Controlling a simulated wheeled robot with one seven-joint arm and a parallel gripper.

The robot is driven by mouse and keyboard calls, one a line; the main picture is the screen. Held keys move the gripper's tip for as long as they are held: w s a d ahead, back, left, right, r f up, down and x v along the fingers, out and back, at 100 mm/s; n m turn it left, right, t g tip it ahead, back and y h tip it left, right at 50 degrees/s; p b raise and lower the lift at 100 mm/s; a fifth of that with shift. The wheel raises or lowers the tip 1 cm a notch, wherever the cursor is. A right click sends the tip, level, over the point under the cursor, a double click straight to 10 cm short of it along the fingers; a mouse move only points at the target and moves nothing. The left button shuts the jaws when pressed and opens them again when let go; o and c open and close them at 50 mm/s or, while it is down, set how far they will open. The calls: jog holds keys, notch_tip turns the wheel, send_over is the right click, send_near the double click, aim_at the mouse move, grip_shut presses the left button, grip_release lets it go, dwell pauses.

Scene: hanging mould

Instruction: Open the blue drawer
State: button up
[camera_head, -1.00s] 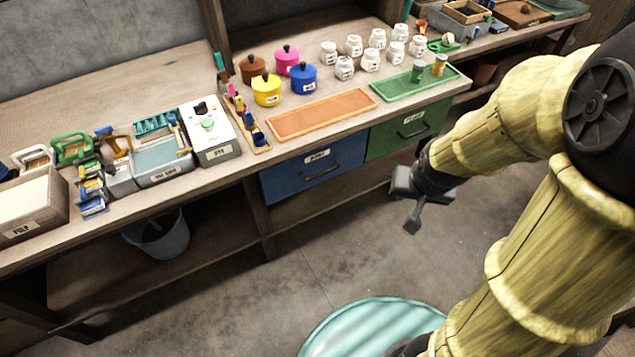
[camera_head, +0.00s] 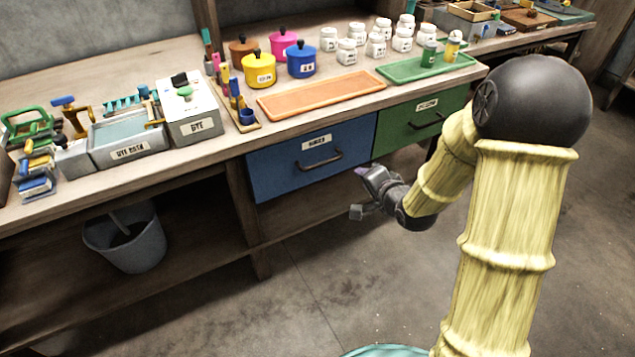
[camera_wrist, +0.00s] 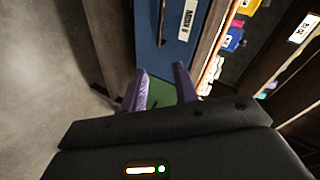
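The blue drawer (camera_head: 290,172) is shut under the workbench, with a white label and a dark bar handle (camera_head: 320,160) on its front. It also shows in the wrist view (camera_wrist: 175,42), with its handle (camera_wrist: 161,22) near the top. My gripper (camera_head: 360,190) is just in front of and below the drawer's right end, apart from the handle. In the wrist view my gripper's two purple fingers (camera_wrist: 160,85) are spread apart with nothing between them. The drawer front lies ahead of the fingertips.
A green drawer (camera_head: 405,128) is shut to the right of the blue one. The workbench (camera_head: 225,150) carries pots, jars, an orange tray (camera_head: 325,92) and a green tray (camera_head: 440,66). A grey bucket (camera_head: 125,240) stands on the lower shelf. The floor in front is clear.

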aim_at(319, 166)
jog(key=w+a+f+m+t+y+b, duration=0.1)
jog(key=a+f+m+y+b, duration=0.1)
jog(key=f+b, duration=0.4)
jog(key=shift+w+a+f+m+t+y, duration=0.35)
jog(key=shift+a+f+y, duration=0.25)
jog(key=shift+a, duration=0.3)
jog(key=shift+w, duration=0.1)
jog(key=b+x, duration=0.4)
jog(key=x, duration=1.3)
jog(key=shift+w+f+b, duration=0.1)
jog(key=shift+f+b, duration=0.05)
jog(key=shift+b, duration=0.2)
grip_shut()
